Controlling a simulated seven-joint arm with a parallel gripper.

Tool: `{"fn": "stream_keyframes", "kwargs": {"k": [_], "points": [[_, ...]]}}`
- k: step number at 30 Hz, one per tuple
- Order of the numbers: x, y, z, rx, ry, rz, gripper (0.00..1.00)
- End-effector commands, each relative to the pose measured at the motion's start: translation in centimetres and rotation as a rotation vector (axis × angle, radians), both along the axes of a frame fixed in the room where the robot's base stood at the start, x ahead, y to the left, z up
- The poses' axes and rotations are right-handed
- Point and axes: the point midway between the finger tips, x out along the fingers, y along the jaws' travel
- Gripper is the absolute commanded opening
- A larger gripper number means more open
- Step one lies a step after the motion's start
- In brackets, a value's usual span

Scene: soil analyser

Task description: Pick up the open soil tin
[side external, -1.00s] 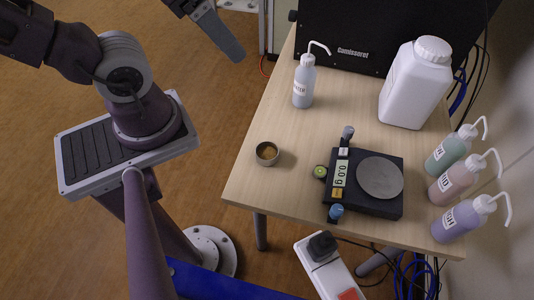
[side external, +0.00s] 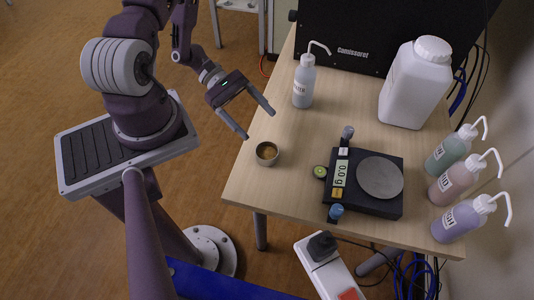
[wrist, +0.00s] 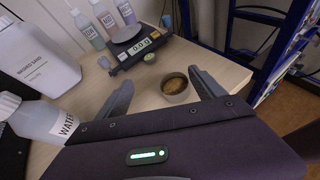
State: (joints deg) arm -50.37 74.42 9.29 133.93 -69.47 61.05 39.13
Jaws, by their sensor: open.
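The open soil tin (side external: 267,154) is a small round grey tin with brown soil inside. It stands upright near the left edge of the table, and it also shows in the wrist view (wrist: 175,88). My gripper (side external: 260,125) is open and empty, with its fingers pointing toward the tin from the upper left in the side external view. In the wrist view the tin appears beyond and between my two fingertips (wrist: 165,85). The fingers do not appear to touch it.
A black scale (side external: 365,205) with a round pan stands right of the tin, a small green-topped item (side external: 320,171) between them. A grey wash bottle (side external: 304,85) stands behind. A white jug (side external: 415,85) and several coloured bottles (side external: 457,180) line the right. Table (side external: 285,190) around the tin is clear.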

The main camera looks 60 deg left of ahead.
Motion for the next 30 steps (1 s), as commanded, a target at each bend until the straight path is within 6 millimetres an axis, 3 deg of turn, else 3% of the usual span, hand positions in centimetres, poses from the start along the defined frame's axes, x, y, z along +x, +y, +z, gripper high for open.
{"fn": "stream_keyframes", "kwargs": {"k": [1,5,15,19,26,30], "points": [[-0.9,-0.2,-1.6,-0.031,0.036,0.056,0.79],[-2.0,-0.5,-3.9,-0.063,0.084,0.134,0.79],[-0.3,-4.6,-6.8,-0.067,0.091,0.138,0.79],[0.5,-5.9,-7.4,-0.065,0.09,0.139,0.79],[0.6,-6.1,-7.4,-0.064,0.089,0.14,0.79],[0.6,-6.1,-7.4,-0.064,0.089,0.14,0.52]]}}
